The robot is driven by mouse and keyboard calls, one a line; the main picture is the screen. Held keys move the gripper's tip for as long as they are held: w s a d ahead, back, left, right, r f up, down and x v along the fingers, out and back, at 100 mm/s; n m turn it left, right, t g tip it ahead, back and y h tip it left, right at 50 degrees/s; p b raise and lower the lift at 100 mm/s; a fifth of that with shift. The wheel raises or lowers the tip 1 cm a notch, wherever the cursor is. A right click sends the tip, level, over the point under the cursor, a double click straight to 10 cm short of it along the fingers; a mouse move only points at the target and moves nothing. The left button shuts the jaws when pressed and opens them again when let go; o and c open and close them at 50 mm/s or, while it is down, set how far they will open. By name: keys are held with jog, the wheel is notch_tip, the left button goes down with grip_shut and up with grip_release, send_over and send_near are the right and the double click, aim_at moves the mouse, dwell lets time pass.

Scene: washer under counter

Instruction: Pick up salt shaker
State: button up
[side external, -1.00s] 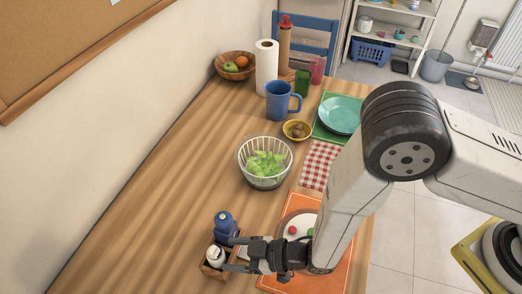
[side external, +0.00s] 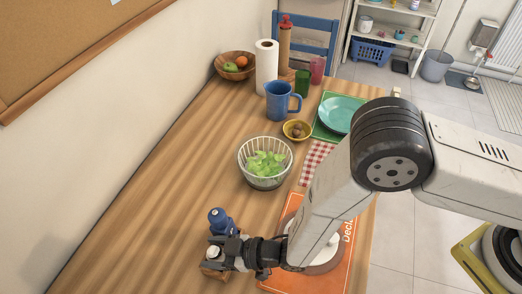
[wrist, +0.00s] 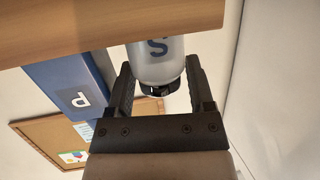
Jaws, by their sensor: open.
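The salt shaker (side external: 212,251) is light-coloured and stands in a small wooden caddy (side external: 210,273) at the front left of the table. In the wrist view, which looks upside down, the salt shaker (wrist: 158,62) carries a dark "S" and a dark end. My gripper (side external: 218,252) is open, with its fingers at the shaker. In the wrist view my gripper (wrist: 160,76) has one finger on either side of the shaker, and I cannot tell whether they touch it. The fingers partly hide the shaker and caddy in the side view.
A blue pepper shaker (side external: 219,220) stands close beside the salt shaker; its "P" shows in the wrist view (wrist: 75,88). An orange mat (side external: 334,262) with a plate lies to the right under my arm. A salad basket (side external: 265,165) stands farther back. The table's left side is clear.

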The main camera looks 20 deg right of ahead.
dwell(0.3)
grip_shut()
jog(key=shift+r, duration=0.15)
jog(key=shift+r, duration=0.9)
jog(key=s+d+r, duration=0.9)
jog(key=d+r, duration=0.1)
jog(key=r, duration=0.1)
jog(key=shift+s, duration=0.35)
jog(key=shift+w, duration=0.1)
